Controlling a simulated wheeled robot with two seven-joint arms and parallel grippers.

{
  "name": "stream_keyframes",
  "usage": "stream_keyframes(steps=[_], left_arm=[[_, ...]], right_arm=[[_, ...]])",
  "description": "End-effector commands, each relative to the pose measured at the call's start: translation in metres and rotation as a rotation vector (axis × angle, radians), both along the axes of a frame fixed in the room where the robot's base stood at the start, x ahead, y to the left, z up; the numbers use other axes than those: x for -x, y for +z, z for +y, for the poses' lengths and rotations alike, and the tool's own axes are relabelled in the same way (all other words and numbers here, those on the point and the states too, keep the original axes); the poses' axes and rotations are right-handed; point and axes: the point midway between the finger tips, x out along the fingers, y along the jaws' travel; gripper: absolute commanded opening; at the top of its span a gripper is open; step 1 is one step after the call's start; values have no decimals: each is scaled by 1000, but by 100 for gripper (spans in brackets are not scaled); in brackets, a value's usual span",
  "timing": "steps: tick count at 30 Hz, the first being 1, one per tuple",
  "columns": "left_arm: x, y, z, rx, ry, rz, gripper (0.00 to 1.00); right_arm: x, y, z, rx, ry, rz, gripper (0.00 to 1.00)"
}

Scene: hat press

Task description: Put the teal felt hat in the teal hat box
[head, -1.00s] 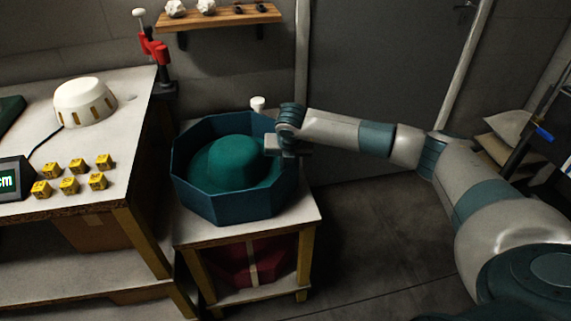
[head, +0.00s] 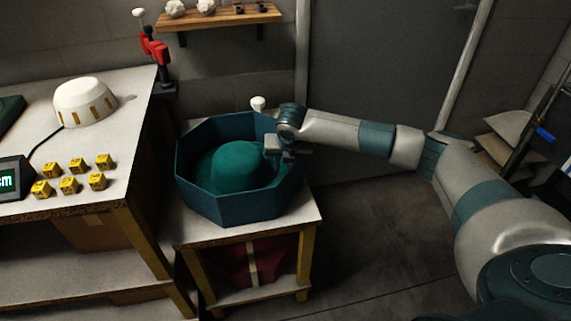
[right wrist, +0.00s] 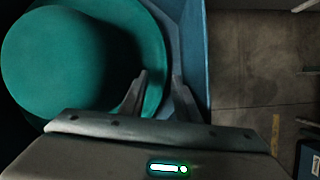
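The teal felt hat (head: 236,165) sits crown up inside the open octagonal teal hat box (head: 250,208), with its brim below the box rim. My right gripper (head: 270,150) reaches over the box's right rim. In the right wrist view its two fingers (right wrist: 160,88) stand apart, open, one over the hat's brim (right wrist: 75,55) and one towards the box wall (right wrist: 192,50). I cannot tell whether either finger touches the hat or the wall. My left gripper is not in view.
The box stands on a small table (head: 295,221) with a dark red box (head: 228,262) below. A workbench at left holds several yellow blocks (head: 70,184) and a white dome (head: 85,102). A white knob (head: 258,103) shows behind the box.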

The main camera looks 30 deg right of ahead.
Motion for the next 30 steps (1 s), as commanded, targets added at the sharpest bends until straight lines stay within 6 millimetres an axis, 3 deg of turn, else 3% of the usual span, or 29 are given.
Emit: stream_keyframes(steps=[8,15,30], left_arm=[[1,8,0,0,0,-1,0],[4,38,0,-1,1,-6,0],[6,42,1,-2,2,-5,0]], right_arm=[[0,-1,0,0,0,1,29],[0,-1,0,0,0,1,29],[37,96,13,-1,2,-4,29]])
